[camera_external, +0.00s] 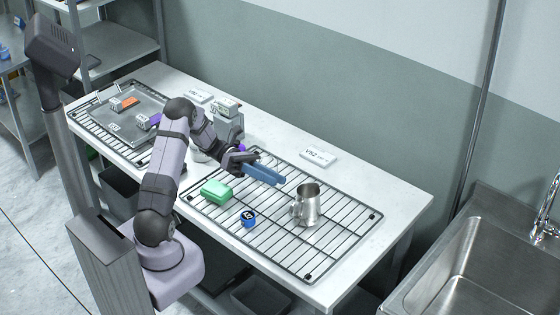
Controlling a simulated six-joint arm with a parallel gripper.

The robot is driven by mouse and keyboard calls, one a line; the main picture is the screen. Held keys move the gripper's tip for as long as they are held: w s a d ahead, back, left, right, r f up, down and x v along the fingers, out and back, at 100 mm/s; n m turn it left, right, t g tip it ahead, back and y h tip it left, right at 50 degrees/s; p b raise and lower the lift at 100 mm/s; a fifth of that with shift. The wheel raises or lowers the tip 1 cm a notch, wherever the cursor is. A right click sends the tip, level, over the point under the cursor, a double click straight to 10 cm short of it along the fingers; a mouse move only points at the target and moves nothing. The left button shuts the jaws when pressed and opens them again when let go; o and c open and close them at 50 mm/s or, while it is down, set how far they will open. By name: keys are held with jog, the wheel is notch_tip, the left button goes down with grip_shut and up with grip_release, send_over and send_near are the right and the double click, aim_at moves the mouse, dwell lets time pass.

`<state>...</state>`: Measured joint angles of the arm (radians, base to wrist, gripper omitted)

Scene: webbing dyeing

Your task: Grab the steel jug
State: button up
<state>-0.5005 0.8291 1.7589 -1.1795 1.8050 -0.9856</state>
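The steel jug (311,205) stands upright on the right part of a black wire rack (340,245) in the external view. Its handle faces left. My gripper (262,173) is over the rack, to the left of and behind the jug, and apart from it. A long blue bar-shaped piece extends from its dark end toward the jug. I cannot tell whether this is the fingers or a held item, or whether the gripper is open.
A green block (216,191) and a blue round item (248,218) sit on the rack left of the jug. A white label stand (318,157) is behind it. A metal tray (128,115) with small items lies at the far left. A sink (470,285) is at right.

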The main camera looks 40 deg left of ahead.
jog(key=p, duration=0.1)
send_near(292, 208)
jog(key=shift+w+d+f, duration=0.1)
jog(key=shift+d, duration=1.1)
jog(key=shift+d+f, duration=0.2)
jog(key=shift+d+p, duration=0.3)
jog(key=shift+d, duration=0.2)
jog(key=d+p, duration=0.2)
jog(key=d, duration=0.2)
jog(key=shift+w+d+r, duration=0.1)
jog(key=shift+d+r, duration=0.05)
jog(key=shift+d, duration=0.25)
jog(key=shift+d+p, duration=0.3)
jog(key=shift+d, duration=0.4)
jog(key=shift+w, duration=0.1)
grip_shut()
